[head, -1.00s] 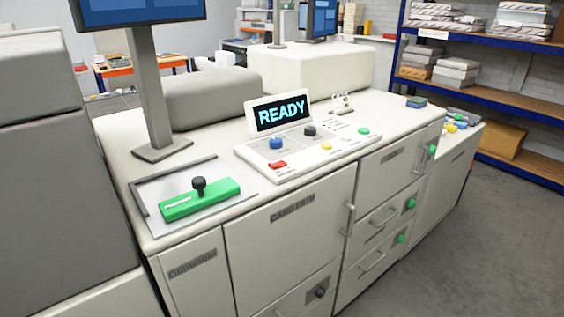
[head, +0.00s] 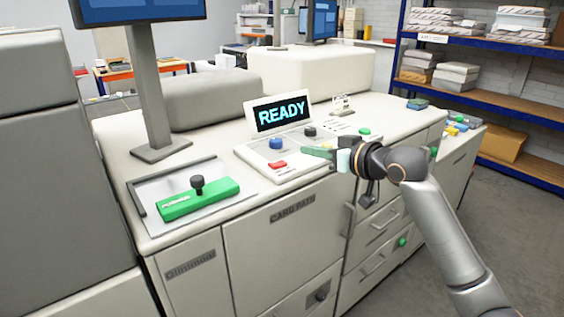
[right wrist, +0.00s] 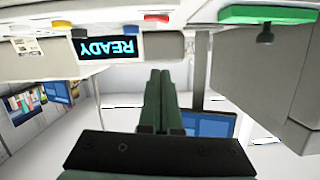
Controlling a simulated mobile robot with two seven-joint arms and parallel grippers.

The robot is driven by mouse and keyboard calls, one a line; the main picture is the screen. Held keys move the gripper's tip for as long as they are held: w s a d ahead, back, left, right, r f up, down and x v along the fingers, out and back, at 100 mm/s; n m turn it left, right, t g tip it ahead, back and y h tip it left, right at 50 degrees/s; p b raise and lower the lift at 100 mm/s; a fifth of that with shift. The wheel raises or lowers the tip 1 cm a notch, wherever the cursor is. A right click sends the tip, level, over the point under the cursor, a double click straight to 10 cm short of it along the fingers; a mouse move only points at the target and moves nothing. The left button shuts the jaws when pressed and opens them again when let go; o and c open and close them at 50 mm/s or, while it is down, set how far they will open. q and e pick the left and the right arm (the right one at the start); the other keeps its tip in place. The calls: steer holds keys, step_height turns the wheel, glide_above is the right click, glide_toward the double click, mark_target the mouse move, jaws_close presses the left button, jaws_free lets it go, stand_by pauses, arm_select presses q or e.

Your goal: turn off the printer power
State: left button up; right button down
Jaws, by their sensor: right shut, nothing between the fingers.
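The printer is a long off-white machine (head: 280,222) with a control panel (head: 255,158) on its top. A small screen (head: 282,112) on the panel reads READY; it also shows upside down in the right wrist view (right wrist: 107,49). The panel has a red button (head: 277,164), a blue knob (head: 275,143), a black knob (head: 310,132) and a green button (head: 364,131). My right gripper (head: 304,150) is shut and empty above the panel, pointing left; its fingers show in the right wrist view (right wrist: 158,88). My left gripper is not in view.
A green block with a black knob (head: 198,198) sits on a grey plate at the machine's left end. A monitor on a post (head: 150,90) stands behind it. Green handles and buttons line the front at right. A blue shelf (head: 490,100) stands at the back right.

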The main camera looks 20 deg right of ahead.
stand_by(0.3)
steer(key=p, duration=0.2)
glide_above(283, 172)
step_height(283, 172, down, 2)
steer(key=shift+d+f, duration=0.1)
steer(key=shift+f, duration=0.05)
steer(key=f, duration=0.4)
steer(key=shift+a, duration=0.25)
steer(key=shift+d+f, duration=0.1)
